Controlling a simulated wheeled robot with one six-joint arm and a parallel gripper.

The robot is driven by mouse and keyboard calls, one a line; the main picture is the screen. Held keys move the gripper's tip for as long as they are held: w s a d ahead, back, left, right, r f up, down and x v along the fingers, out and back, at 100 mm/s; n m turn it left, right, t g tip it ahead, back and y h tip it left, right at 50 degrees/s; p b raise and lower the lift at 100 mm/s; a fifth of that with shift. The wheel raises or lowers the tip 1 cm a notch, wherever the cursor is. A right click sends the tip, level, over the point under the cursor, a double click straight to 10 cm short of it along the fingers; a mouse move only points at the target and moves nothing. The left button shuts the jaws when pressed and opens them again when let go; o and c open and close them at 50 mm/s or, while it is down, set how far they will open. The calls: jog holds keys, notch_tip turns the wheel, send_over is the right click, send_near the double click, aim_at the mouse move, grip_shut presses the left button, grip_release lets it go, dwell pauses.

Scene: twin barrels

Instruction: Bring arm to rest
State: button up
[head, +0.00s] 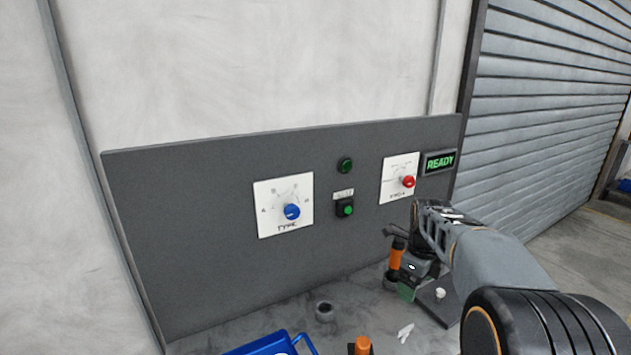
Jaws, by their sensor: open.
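My arm comes in from the lower right and reaches up and left towards the panel. Its end, my gripper (410,270), is in front of the right part of the grey panel (220,270), low over the bench. The gripper is partly hidden by the arm and by clutter around it, and its fingers are hard to make out. It is open, and I see nothing held in it. An orange and black object (397,254) shows just left of it; I cannot tell whether they touch.
The panel carries a blue TYPE knob (291,211), a red knob (408,181), green buttons and a green READY display (440,162).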

jog(key=s+a+f+n+t, duration=0.1)
jog(key=s+a+n, duration=0.3)
jog(key=s+n, duration=0.4)
jog(key=s+a+f+n+t, duration=0.2)
jog(key=s+a+n, duration=0.3)
jog(key=n, duration=1.5)
jog(key=shift+s+a, duration=0.3)
jog(key=shift+s, duration=1.5)
